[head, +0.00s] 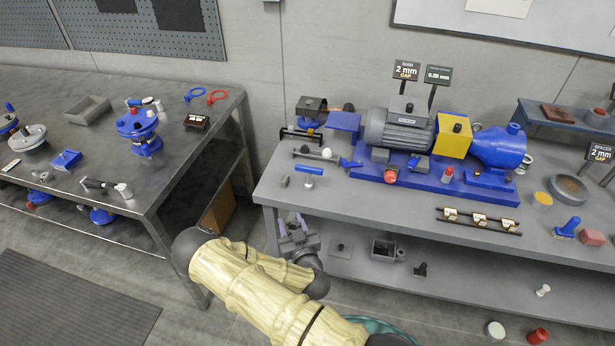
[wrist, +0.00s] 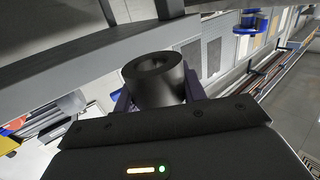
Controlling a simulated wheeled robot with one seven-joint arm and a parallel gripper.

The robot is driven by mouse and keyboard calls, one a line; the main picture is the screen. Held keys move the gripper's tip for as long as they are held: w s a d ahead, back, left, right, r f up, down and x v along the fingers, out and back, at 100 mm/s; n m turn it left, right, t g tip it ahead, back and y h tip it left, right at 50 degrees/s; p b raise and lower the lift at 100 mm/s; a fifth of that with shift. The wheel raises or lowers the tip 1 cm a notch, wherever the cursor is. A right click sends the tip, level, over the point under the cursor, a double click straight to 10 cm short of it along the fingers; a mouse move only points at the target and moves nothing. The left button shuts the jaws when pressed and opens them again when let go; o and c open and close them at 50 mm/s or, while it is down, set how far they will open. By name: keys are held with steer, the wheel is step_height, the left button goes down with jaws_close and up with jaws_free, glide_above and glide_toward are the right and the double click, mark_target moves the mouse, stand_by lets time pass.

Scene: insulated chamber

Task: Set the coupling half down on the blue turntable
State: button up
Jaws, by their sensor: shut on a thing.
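My gripper (wrist: 157,95) is shut on the coupling half (wrist: 152,88), a dark grey, thick-walled cylinder with a round bore in its end. Its purple fingers show on both sides of the part. In the head view my gripper (head: 293,226) is low, close to the front edge of the right bench; the coupling half is hard to make out there. A blue round-topped piece (head: 138,124) with a red knob stands on the left table. I cannot tell whether it is the blue turntable; no plain blue turntable shows clearly.
The right bench (head: 365,206) carries a motor (head: 398,131), a yellow guard (head: 452,134) and a blue pump (head: 497,146). Its lower shelf (head: 450,268) holds small parts. The left table (head: 75,120) holds several fittings. Open floor lies between them. A bench edge (wrist: 90,72) passes close behind the held part.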

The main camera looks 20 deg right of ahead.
steer(key=shift+w, duration=0.1)
steer(key=shift+s+a+r, duration=0.1)
steer(key=shift+s+a, duration=0.1)
steer(key=shift+s, duration=0.25)
steer(key=h+b, duration=0.1)
steer(key=d+m+h+b, duration=0.2)
steer(key=shift+s+r, duration=0.25)
steer(key=shift+r, duration=0.15)
steer(key=s+d+r+m+g+h+b, duration=0.3)
steer(key=s+m+h+b, duration=0.1)
steer(key=h+b, duration=0.1)
steer(key=shift+d+r+m+h, duration=0.3)
steer(key=shift+m+h, duration=0.1)
steer(key=shift+h, duration=0.5)
steer(key=shift+b, duration=0.3)
